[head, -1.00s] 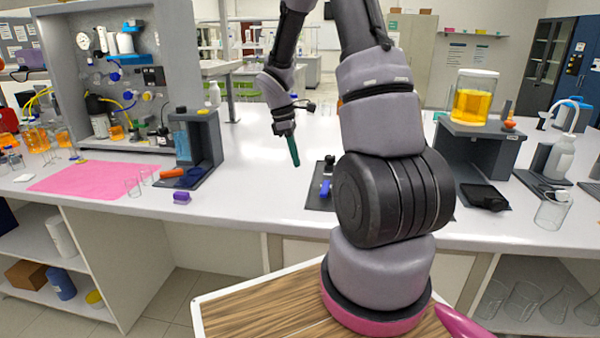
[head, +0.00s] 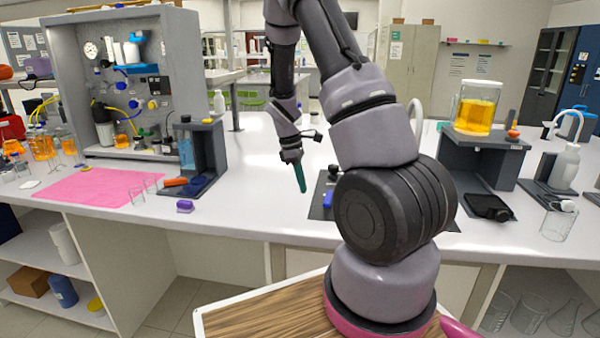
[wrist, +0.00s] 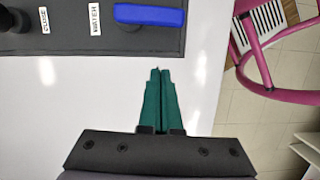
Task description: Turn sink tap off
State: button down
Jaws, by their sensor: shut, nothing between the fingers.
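The tap's blue lever (head: 327,199) sits on a dark plate (head: 318,212) on the white bench, partly hidden behind my arm. In the wrist view the blue lever (wrist: 150,17) lies crosswise on the dark plate, beside labels that read WATER and CLOSE. A pale curved spout (head: 417,112) rises behind my arm; its base is hidden. My gripper (head: 302,190) has teal fingers, pointing down to the left of the lever. In the wrist view my gripper (wrist: 159,70) is shut and empty, its tips a short way from the lever, apart from it in the picture.
A grey stand (head: 480,143) with a jar of orange liquid (head: 476,112) is to the right. A purple block (head: 185,206), a pink mat (head: 100,190) and glassware are to the left. The bench between the purple block and the dark plate is clear.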

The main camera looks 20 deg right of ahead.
jog(key=x, duration=0.3)
jog(key=shift+s+d+f, duration=0.1)
jog(key=shift+d+f, duration=0.05)
jog(key=shift+f, duration=0.1)
jog(key=shift+s+d+r, duration=0.2)
jog(key=shift+s+d, duration=0.6)
jog(key=shift+d, duration=0.25)
jog(key=shift+s+d, duration=0.3)
jog(key=shift+d, duration=0.1)
jog(key=shift+s+d+n, duration=0.45)
jog(key=shift+s+n, duration=0.05)
